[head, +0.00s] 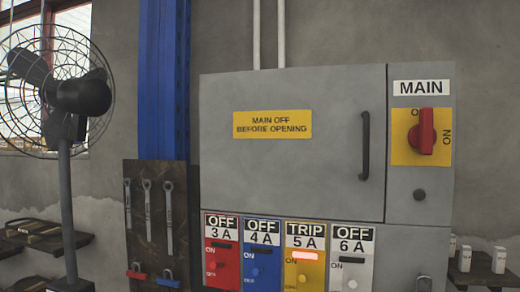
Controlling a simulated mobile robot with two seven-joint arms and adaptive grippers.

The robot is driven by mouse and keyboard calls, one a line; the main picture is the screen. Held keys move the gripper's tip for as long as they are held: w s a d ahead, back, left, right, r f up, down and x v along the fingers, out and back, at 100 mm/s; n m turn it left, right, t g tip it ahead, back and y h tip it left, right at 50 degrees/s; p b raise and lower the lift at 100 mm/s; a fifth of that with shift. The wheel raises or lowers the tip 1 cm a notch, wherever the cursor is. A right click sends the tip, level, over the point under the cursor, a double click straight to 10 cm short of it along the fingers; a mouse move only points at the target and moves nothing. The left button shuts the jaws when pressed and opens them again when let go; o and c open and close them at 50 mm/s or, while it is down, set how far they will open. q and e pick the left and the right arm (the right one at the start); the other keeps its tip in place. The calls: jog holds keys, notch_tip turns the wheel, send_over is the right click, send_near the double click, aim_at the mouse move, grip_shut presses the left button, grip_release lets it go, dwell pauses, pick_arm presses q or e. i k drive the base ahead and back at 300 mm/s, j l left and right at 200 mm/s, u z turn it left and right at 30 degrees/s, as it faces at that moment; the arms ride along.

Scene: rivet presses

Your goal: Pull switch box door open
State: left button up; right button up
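The grey switch box (300,180) is mounted on the wall in the middle of the head view. Its door (285,175) is closed and carries a yellow label reading "MAIN OFF BEFORE OPENING" (272,124). A dark vertical bar handle (365,146) is on the door's right side. To the right of the door, a red rotary main switch (426,132) sits on a yellow plate. Its grip stands vertical, toward the "O" mark at the top, with "ON" at the right. Neither of my grippers is in view.
Below the door are coloured breaker panels: red (221,250), blue (262,265), yellow with a lit "TRIP" panel (304,265) and white (351,270). A tool board with wrenches (147,210) and a standing fan (65,110) are at left. White items (499,260) sit on a right shelf.

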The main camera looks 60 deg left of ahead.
aim_at(304, 142)
jog(key=u, duration=1.5)
